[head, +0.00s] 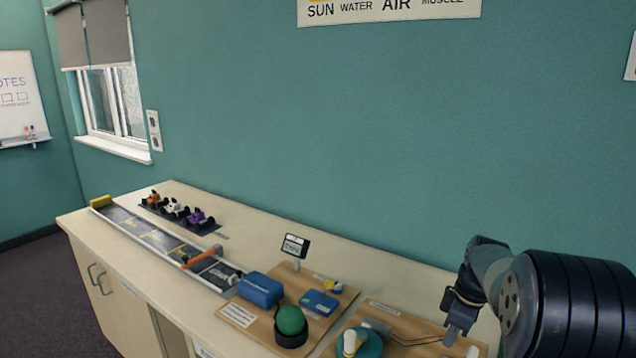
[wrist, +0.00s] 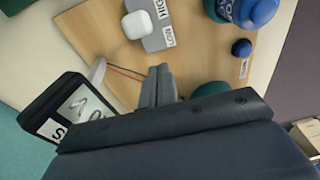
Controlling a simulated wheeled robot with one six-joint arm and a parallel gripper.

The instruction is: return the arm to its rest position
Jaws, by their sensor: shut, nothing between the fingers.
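My gripper (head: 452,330) is at the right of the head view, fingers pointing down above the right end of the counter (head: 72,222). My dark upper arm fills the right edge there. In the wrist view the fingers of my gripper (wrist: 158,84) are together with nothing between them. They are over a wooden board (wrist: 95,28). How far the fingertips are from the board is hard to tell.
Below are a white knob (wrist: 137,25) on a HIGH/LOW plate and a black display (wrist: 72,108). Left of my gripper stand a green dome (head: 291,320), a blue box (head: 260,289) and a small sign (head: 295,245). A track (head: 150,236) and toy cars (head: 174,208) lie farther left. The teal wall is behind.

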